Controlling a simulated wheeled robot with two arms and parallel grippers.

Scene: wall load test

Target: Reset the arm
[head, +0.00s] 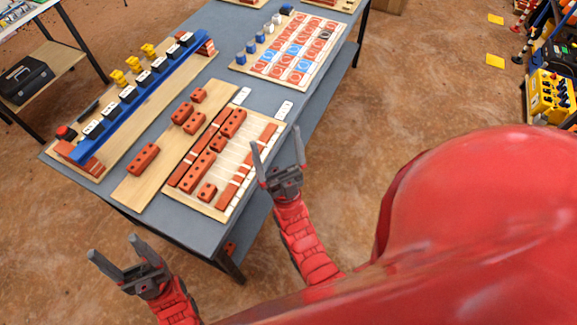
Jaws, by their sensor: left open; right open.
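My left gripper (119,254) is open and empty, over the dirt floor near the table's front left corner. My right gripper (277,155) is open and empty, just off the table's right edge, beside the board with red bricks (212,209). Its fingers point up and away in the picture. My red arm links fill the lower right and hide part of the floor.
The grey table (236,67) holds a brick board, loose red bricks (144,158), a blue beam (137,100) with several weights, and a game board (313,68). A black toolbox (25,80) sits on a shelf at left. Open dirt floor lies right.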

